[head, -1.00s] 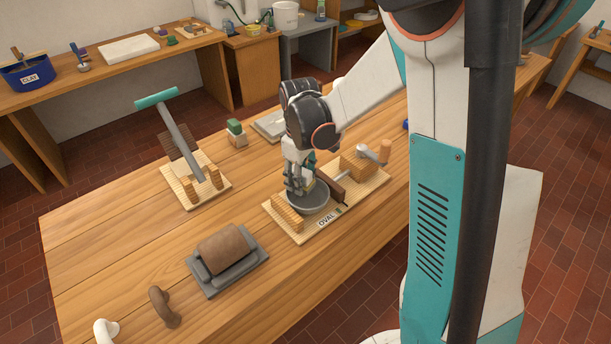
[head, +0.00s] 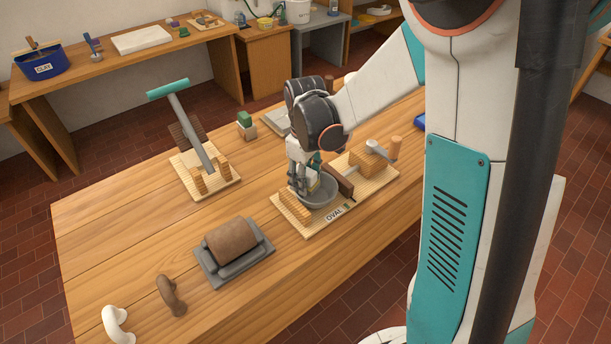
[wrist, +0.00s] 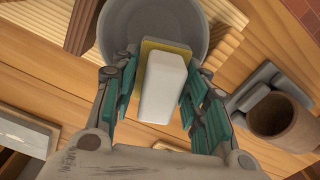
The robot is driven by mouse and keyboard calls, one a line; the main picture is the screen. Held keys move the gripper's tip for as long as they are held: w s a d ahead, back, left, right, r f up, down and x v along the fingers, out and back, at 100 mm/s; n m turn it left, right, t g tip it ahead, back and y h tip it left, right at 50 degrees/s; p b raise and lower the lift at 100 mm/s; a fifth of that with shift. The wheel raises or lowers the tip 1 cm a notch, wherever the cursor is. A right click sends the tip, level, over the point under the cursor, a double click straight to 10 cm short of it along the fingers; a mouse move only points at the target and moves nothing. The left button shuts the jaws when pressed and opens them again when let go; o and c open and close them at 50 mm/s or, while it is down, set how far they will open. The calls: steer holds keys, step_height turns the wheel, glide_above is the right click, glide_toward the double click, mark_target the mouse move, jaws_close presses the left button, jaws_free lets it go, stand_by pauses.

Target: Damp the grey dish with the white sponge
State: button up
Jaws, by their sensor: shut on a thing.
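The grey dish (head: 321,193) sits on the wooden board marked OVAL (head: 312,226), between wooden blocks. Its rim and inside also show at the top of the wrist view (wrist: 194,25). My gripper (head: 308,190) is at the left part of the dish, low over it. In the wrist view, its teal fingers (wrist: 160,100) are shut on the white sponge (wrist: 164,88), which has a yellow layer on its far side. The sponge overlaps the near rim of the dish in that view. I cannot tell whether it touches the dish.
A stand with a teal-handled tool (head: 205,172) is behind. A brown handle (head: 171,295) and a white handle (head: 117,325) lie at the front left. The table between them is mostly clear.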

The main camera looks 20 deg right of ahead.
steer(key=shift+r+p, duration=2.05)
steer(key=shift+r, duration=1)
